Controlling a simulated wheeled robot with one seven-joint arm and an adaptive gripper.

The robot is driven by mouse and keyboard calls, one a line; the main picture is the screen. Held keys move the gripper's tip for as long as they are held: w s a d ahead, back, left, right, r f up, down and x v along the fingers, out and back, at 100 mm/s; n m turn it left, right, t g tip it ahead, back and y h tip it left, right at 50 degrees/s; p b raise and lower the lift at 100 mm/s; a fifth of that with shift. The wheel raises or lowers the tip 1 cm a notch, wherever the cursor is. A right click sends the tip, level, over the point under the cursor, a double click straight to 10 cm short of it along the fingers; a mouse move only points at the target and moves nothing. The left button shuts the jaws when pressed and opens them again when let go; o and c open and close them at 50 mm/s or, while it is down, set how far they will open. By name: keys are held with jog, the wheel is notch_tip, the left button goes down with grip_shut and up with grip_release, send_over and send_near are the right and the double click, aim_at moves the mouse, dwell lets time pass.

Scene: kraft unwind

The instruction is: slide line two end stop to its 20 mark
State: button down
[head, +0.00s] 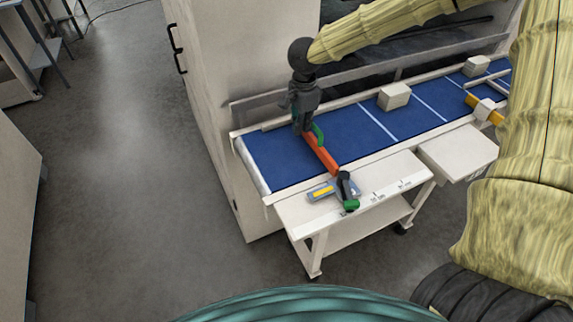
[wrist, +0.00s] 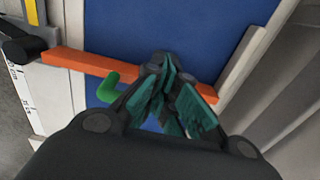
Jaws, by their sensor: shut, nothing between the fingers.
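An orange end stop bar (head: 321,153) lies across the near-left part of the blue belt, and it also crosses the wrist view (wrist: 90,62). A green hooked handle (head: 318,132) stands up from it; the handle shows left of my fingers in the wrist view (wrist: 108,90). A black clamp with a green knob (head: 346,190) sits at the bar's near end. A white scale strip (head: 385,196) runs along the table edge; its numbers are too small to read. My gripper (head: 302,128) is shut and empty, pointing down at the bar's far part, beside the handle. Contact cannot be told.
The blue belt (head: 345,132) has white cross lines and carries a pale box (head: 394,96). A second pale box (head: 476,66) lies farther right, near a yellow-orange bar (head: 478,104). A grey device with a yellow label (head: 332,190) is beside the clamp. A tall cabinet (head: 235,75) stands behind left.

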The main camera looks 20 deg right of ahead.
jog(key=shift+d+p, duration=1.15)
jog(key=shift+d, duration=0.75)
dwell(0.6)
jog(key=shift+w+d, duration=0.15)
jog(key=shift+d, duration=1.35)
dwell(0.5)
jog(key=shift+a, duration=0.2)
jog(key=shift+a, duration=0.8)
jog(key=shift+r, duration=0.1)
notch_tip(320, 180, up, 9)
dwell(1.2)
dwell(0.4)
